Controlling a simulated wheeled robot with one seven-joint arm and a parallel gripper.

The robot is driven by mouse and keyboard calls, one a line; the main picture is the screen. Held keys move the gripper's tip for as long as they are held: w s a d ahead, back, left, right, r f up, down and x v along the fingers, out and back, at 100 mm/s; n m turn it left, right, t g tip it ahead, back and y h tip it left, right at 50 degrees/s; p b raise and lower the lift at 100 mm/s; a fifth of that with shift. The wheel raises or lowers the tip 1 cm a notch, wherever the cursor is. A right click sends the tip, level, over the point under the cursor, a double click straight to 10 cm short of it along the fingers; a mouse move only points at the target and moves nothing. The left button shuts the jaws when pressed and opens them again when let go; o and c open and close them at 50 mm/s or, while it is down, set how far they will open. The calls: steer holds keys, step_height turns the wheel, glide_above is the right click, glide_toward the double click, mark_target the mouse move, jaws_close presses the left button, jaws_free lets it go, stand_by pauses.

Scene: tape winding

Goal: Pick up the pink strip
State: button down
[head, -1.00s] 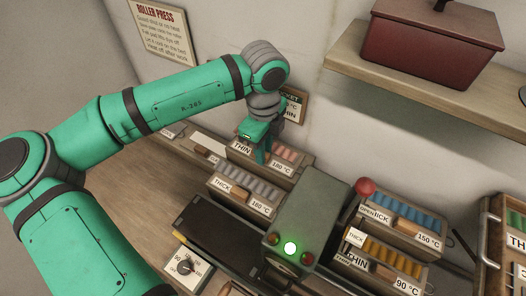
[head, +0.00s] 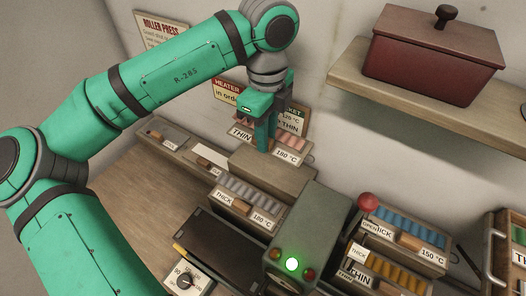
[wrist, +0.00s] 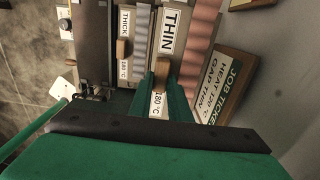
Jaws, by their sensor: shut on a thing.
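In the wrist view the pink strips (wrist: 204,40) run beside the THIN label. My gripper (head: 264,145) points down at the tray's front. Its green fingers (wrist: 161,92) are shut on the tray's small wooden handle (wrist: 162,68), not on a strip itself. The fingers partly hide the tray front. The tray sits behind and above a plain wooden block top (head: 272,172); whether it touches it I cannot tell.
A tray of grey strips (head: 248,188) labelled THICK stands in front. The press (head: 312,226) with a lit green lamp is right of it. Blue (head: 408,222) and yellow strips (head: 386,267) are further right. A shelf (head: 432,112) with a red box (head: 432,60) overhangs.

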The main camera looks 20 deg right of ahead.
step_height(320, 180, up, 17)
steer(key=shift+r, duration=0.15)
stand_by(0.4)
steer(key=shift+w, duration=0.1)
